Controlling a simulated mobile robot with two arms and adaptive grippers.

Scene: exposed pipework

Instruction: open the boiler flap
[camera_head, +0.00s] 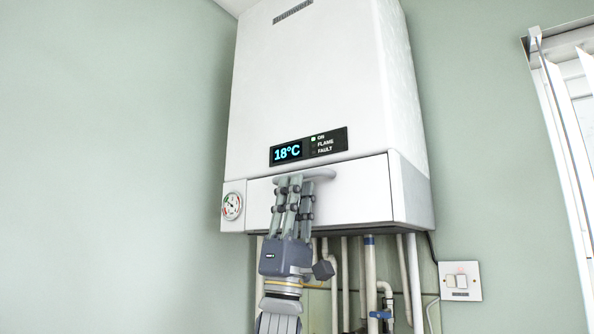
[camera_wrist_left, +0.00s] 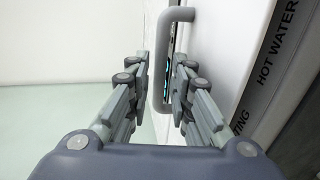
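The boiler flap (camera_head: 350,195) is the white lower front panel of the boiler, below the display, and it looks shut. Its grey bar handle (camera_head: 318,173) runs along the flap's upper part; it also shows in the left wrist view (camera_wrist_left: 178,14). My left gripper (camera_head: 291,182) reaches up from below to the handle. In the left wrist view its fingers (camera_wrist_left: 163,88) are apart, one on each side of the bar, with small gaps showing. The fingers cover part of the handle in the head view. My right gripper is out of view.
A display (camera_head: 308,146) reading 18°C sits above the flap, and a round gauge (camera_head: 232,206) is at its left. Several pipes (camera_head: 370,275) hang below the boiler. A switch plate (camera_head: 460,281) and a window blind (camera_head: 565,130) are at the right. Left is bare wall.

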